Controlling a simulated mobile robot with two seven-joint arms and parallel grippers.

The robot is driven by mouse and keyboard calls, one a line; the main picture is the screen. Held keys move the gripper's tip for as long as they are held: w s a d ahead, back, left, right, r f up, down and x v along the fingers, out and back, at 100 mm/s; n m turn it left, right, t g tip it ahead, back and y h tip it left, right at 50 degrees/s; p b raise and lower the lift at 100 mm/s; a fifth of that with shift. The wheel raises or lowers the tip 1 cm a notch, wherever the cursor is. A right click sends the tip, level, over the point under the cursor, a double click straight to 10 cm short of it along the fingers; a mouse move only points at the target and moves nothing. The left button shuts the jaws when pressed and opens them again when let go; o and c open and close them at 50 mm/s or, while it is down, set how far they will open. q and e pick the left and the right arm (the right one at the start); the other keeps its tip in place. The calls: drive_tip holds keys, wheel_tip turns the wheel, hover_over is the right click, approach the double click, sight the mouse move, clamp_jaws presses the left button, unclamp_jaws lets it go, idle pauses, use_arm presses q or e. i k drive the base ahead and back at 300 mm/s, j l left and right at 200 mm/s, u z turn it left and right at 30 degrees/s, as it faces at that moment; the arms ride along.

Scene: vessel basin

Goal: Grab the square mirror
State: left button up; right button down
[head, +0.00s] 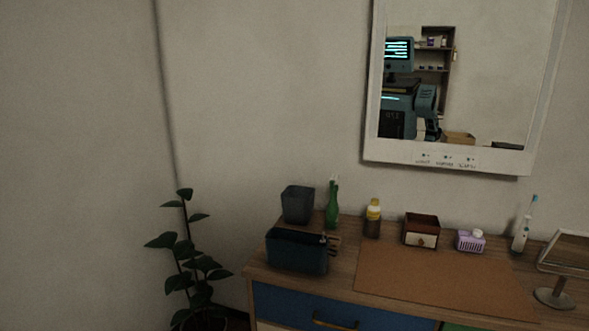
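A small mirror with a pale rectangular frame (568,252) stands on a round grey base at the right end of the wooden dresser top. It is tilted, and its right side is cut off by the picture edge. A large white-framed mirror (470,80) hangs on the wall above the dresser, its top outside the picture. Neither of my grippers is in view directly.
On the dresser top (340,228) stand a dark cup (297,204), a dark blue box (296,250), a green bottle (332,204), a yellow-capped bottle (373,217), a small drawer box (421,231), a purple basket (470,241) and an electric toothbrush (522,233). The brown mat (440,278) is clear.

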sight(554, 298)
drive_tip(key=z, duration=1.6)
drive_tip(key=i+j, duration=0.15)
drive_tip(key=j, duration=0.15)
drive_tip(key=i+j, duration=0.15)
drive_tip(key=j, duration=0.15)
drive_tip(key=i+j, duration=0.2)
drive_tip(key=j, duration=0.15)
drive_tip(key=j+z, duration=0.15)
drive_tip(key=z, duration=1.7)
drive_tip(key=i+j, duration=0.05)
drive_tip(key=j, duration=0.05)
